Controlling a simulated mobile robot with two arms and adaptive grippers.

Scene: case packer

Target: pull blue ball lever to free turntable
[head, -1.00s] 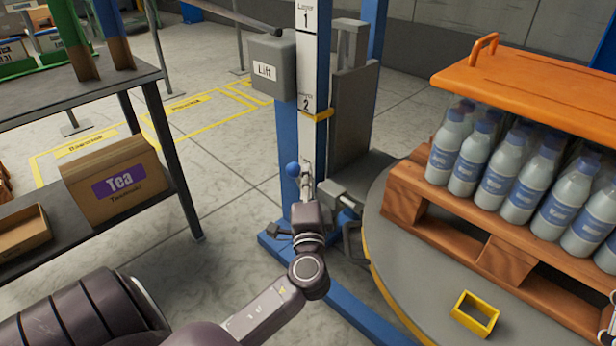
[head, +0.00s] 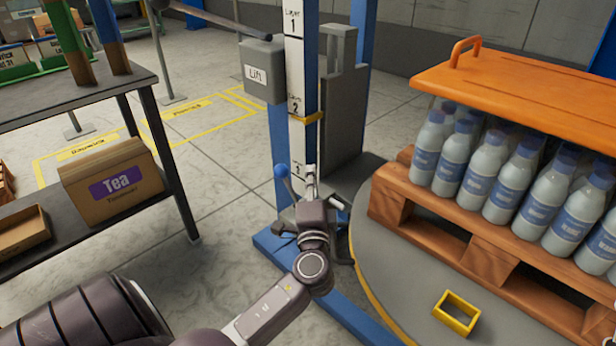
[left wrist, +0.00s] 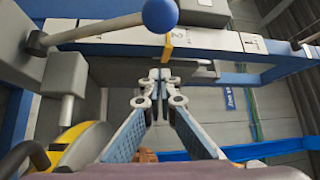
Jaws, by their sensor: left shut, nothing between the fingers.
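The blue ball (head: 281,171) tops a thin lever at the foot of the blue lift post. In the left wrist view the ball (left wrist: 160,15) is large at the top, with its grey rod (left wrist: 95,31) running left. My left gripper (head: 311,178) is shut and empty, just right of the ball in the head view. Its fingertips (left wrist: 158,77) meet below the ball in the wrist view, apart from it in the picture. The grey turntable (head: 388,275) with a yellow edge lies to the right.
A pallet (head: 395,205) with bottles (head: 455,160) under an orange cover (head: 520,85) stands on the turntable. A yellow frame (head: 456,313) lies on it. The grey Lift box (head: 262,72) hangs on the post (head: 303,110). A shelf with a Tea box (head: 112,182) stands left.

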